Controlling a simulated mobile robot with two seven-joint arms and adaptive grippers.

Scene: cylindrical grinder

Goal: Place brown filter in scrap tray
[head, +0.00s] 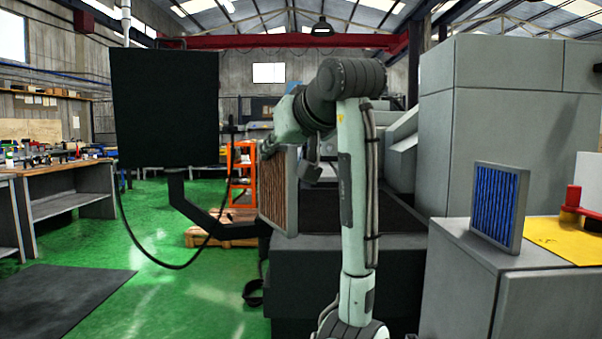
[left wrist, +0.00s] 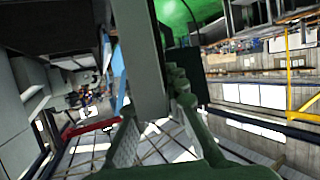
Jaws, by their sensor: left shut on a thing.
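The brown filter (head: 277,190), a pleated panel in a grey frame, is upright in the middle of the head view. My left gripper (head: 281,146) is shut on its upper part, and my arm hides some of the grip. In the left wrist view, the filter's grey frame (left wrist: 146,70) shows edge-on between the green fingers of my left gripper (left wrist: 155,118). I cannot pick out a scrap tray for certain. My right gripper is not in view.
A blue filter (head: 498,208) stands on a grey cabinet (head: 470,243) at right, beside a yellow surface (head: 560,238) with a red part (head: 573,202). A black panel (head: 164,108) on a bent arm hangs at left. Green floor is open at left.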

